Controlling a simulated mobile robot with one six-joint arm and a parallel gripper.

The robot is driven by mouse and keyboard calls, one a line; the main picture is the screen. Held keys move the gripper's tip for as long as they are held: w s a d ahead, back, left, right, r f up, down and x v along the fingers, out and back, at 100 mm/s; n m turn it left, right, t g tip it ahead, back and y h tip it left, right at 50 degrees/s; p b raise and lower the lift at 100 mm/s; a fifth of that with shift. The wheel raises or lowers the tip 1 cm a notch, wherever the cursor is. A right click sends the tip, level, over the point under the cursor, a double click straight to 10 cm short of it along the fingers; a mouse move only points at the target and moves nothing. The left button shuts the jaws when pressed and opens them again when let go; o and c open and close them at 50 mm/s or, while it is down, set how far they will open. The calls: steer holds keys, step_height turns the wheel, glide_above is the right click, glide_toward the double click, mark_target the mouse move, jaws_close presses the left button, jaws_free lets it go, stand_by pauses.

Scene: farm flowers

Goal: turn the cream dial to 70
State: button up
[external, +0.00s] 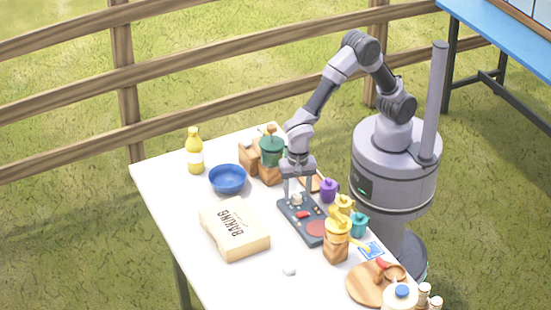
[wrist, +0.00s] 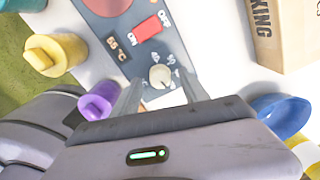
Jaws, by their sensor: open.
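The cream dial (wrist: 160,76) is a small round knob on a dark grey control panel (wrist: 135,62), with small number marks around it. In the external view the dial (external: 297,199) shows near the far end of the panel (external: 313,230). My gripper (wrist: 161,88) is open, its two fingers pointing down at the panel, one on each side of the dial in the wrist view. I cannot tell whether they touch it. In the external view my gripper (external: 298,198) is low over the dial. A small display (wrist: 118,47) appears to read 65 °C. The dial's exact setting is too small to read.
A red switch (wrist: 146,28) and a red round plate (external: 316,228) are on the panel. A purple pot (external: 329,190) stands close by. A baking box (external: 235,228) and blue bowl (external: 228,179) lie left. The white table (external: 175,200) is clear at far left.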

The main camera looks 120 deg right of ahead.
mark_target(297, 196)
step_height(297, 196, up, 17)
steer(key=p, duration=0.7)
steer(key=shift+f, duration=0.1)
steer(key=s+d+r+n+t+y, duration=0.1)
steer(key=s+d+r+n+t, duration=0.2)
steer(key=s+r+n, duration=0.8)
steer(key=s+n+t+y, duration=0.1)
steer(key=s+n+t, duration=0.3)
steer(key=s, duration=0.5)
step_height(297, 196, down, 7)
steer(key=n+g+b, duration=0.1)
steer(key=b, duration=0.5)
steer(key=shift+s+d+n, duration=0.15)
steer(key=shift+d+n, duration=0.1)
steer(key=shift+n, duration=0.15)
